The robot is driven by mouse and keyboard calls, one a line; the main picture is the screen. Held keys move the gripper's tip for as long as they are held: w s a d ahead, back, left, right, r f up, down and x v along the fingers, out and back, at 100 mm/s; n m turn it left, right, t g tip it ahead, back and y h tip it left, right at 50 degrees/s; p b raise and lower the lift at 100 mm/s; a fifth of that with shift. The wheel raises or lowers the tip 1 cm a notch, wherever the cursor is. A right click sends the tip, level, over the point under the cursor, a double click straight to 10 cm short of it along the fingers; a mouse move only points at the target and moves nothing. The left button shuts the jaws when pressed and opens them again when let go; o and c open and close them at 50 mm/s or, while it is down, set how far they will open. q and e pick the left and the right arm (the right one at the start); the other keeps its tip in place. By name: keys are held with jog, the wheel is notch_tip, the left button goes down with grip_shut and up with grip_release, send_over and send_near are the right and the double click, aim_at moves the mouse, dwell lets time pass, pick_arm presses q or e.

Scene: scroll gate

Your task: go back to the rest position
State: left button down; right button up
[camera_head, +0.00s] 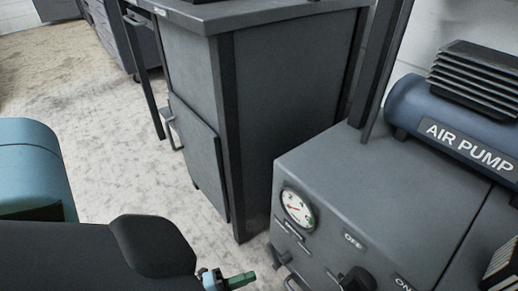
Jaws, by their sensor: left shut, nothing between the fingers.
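My left gripper (240,280) shows at the bottom edge, with small green fingertips that are together and hold nothing. It is in front of the grey pump cabinet, to the left of its lower front; I cannot tell the exact gap. The dark and teal parts at the lower left are mine and hide some of the floor. My right gripper is not in view.
The grey pump cabinet (335,180) has a round gauge (298,208), OFF and ON labels and a black knob (357,280). A blue air pump (450,115) lies on it. A tall grey cabinet (290,100) stands behind. Pale floor (100,130) is open at left.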

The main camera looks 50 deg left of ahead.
pick_arm(q)
jog(key=shift+s+a, duration=0.15)
jog(key=shift+s, duration=0.3)
dwell(0.3)
